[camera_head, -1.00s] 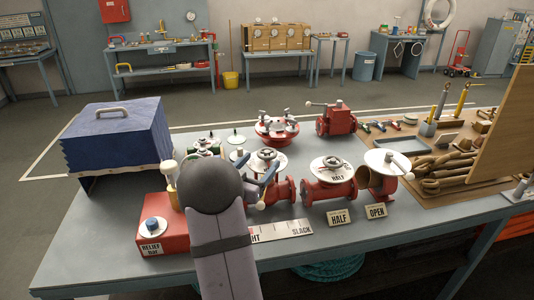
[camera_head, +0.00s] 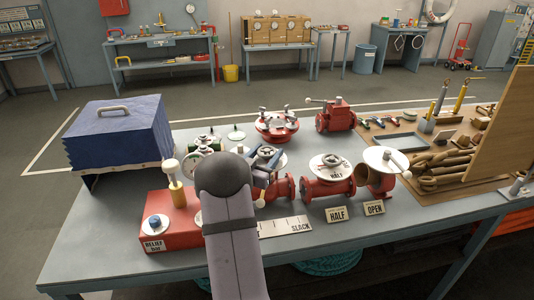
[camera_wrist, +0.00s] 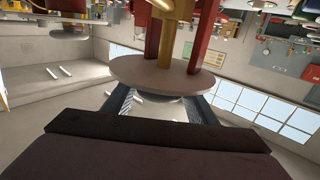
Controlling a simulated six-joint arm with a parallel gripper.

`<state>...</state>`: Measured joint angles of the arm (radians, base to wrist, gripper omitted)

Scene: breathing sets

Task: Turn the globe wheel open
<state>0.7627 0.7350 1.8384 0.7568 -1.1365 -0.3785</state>
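In the head view a red globe valve (camera_head: 283,187) stands on the bench with a small grey handwheel (camera_head: 268,153) above a pale disc. My arm covers its left side. My gripper (camera_head: 262,165) is at this wheel, its blue fingers apart on either side of it. In the wrist view the fingers (camera_wrist: 162,104) are spread, with a pale round disc (camera_wrist: 165,75) beyond and between them. Red posts and a brass stem rise behind the disc. Whether the fingers touch the wheel cannot be told.
Right of it stand two red valves with pale discs (camera_head: 330,166) and plates reading HALF (camera_head: 337,214) and OPEN (camera_head: 374,208). A red relief box (camera_head: 158,232) stands left, a blue case (camera_head: 117,135) behind it. A SLACK scale strip (camera_head: 288,226) lies in front.

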